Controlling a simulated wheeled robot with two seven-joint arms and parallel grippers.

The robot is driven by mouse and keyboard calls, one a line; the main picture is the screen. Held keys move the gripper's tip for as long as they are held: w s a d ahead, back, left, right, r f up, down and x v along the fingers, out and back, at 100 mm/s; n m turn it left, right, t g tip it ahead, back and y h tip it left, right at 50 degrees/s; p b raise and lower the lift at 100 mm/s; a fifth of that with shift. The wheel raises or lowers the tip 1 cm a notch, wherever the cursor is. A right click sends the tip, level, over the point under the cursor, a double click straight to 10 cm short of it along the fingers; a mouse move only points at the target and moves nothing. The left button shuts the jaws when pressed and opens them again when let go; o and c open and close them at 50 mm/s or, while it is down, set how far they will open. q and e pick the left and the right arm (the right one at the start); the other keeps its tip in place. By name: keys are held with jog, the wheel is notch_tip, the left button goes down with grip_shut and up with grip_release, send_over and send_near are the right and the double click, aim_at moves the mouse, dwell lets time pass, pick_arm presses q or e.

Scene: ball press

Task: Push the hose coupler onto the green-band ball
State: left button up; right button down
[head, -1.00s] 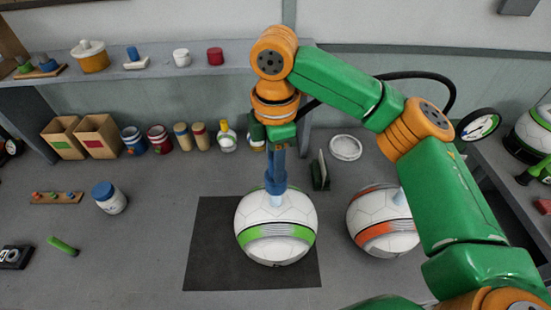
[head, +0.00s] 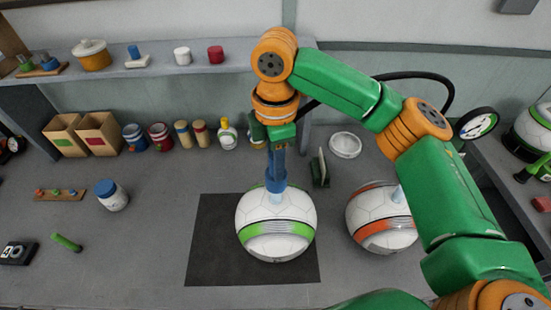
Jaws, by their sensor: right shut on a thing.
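The green-band ball (head: 275,243) is white with a green band and sits on the dark mat (head: 222,260) in the middle of the bench. A pale blue stem (head: 276,197) rises from its top. My right gripper (head: 279,143) is directly above the ball, pointing down, shut on the blue hose coupler (head: 275,178). The coupler is upright, in line with the stem, and its lower end meets the stem's top in this view. I cannot tell how far it is over the stem. My left gripper is not in view.
An orange-band ball (head: 384,238) with a similar stem stands close on the right, partly behind my right arm. Boxes and cans line the back. The bench left of the mat is largely clear.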

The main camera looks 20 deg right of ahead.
jog(key=shift+f+b, duration=0.6)
jog(key=shift+f, duration=1.6)
jog(key=c, duration=0.5)
grip_release()
jog(key=shift+r, duration=0.35)
notch_tip(320, 180, up, 7)
jog(key=shift+f, duration=0.2)
jog(key=shift+f, duration=0.1)
